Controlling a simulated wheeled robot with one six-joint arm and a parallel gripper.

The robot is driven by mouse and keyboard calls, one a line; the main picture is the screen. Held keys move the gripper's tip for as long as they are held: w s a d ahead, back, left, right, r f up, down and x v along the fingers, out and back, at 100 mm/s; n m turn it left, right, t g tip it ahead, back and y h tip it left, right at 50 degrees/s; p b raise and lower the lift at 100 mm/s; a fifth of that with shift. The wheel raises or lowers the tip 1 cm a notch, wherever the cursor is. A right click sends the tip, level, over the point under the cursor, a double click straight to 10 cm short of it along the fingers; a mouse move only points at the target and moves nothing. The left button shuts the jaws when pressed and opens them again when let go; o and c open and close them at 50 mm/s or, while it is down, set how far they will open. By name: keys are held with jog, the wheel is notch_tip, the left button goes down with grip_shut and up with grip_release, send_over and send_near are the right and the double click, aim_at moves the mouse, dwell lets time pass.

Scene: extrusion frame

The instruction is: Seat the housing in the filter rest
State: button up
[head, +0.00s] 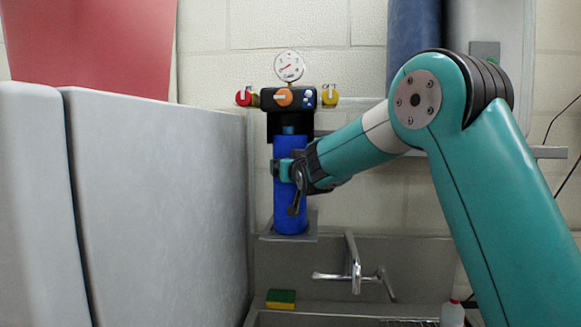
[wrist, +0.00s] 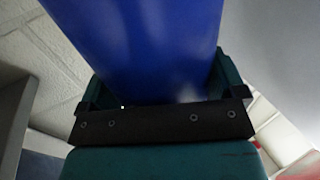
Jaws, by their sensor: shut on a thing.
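The housing (head: 291,210) is a blue upright cylinder in the head view. My gripper (head: 290,170) is shut on it around its middle, coming from the right. The housing also fills the upper middle of the wrist view (wrist: 145,45), between the two teal fingers of my gripper (wrist: 155,85). The filter rest (head: 268,235) appears as a grey ledge with a raised back at the housing's lower end. The housing's bottom meets or overlaps the ledge in the picture; I cannot tell whether it touches.
A black filter head with a gauge (head: 289,66), a red knob (head: 244,96) and a yellow knob (head: 330,95) is on the wall above the housing. A faucet (head: 354,262), sponge (head: 281,298) and bottle (head: 453,313) are below. A grey panel (head: 160,200) stands close on the left.

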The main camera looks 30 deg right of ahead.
jog(key=o, duration=1.7)
jog(key=shift+f, duration=0.1)
jog(key=shift+o, duration=0.2)
jog(key=s+a+b, duration=0.2)
jog(key=s+b, duration=0.4)
jog(key=s, duration=0.6)
jog(key=s+a+f+n+g+y, duration=0.4)
jog(key=s+a+f+g+y, duration=0.3)
jog(key=s+a+f, duration=0.55)
jog(key=s+a+f+n+g, duration=0.1)
jog(key=s+a+f+g, duration=0.1)
jog(key=s, duration=0.5)
jog(key=s+a+f+n+g+b, duration=0.1)
jog(key=s+a+f+n+g, duration=0.1)
jog(key=s+f+g, duration=0.3)
jog(key=s+a+f+n+g, duration=0.2)
jog(key=s+f, duration=0.3)
jog(key=s, duration=0.3)
jog(key=shift+s+a+g+y+b, duration=0.3)
jog(key=shift+a+g, duration=0.4)
jog(key=shift+g, duration=0.1)
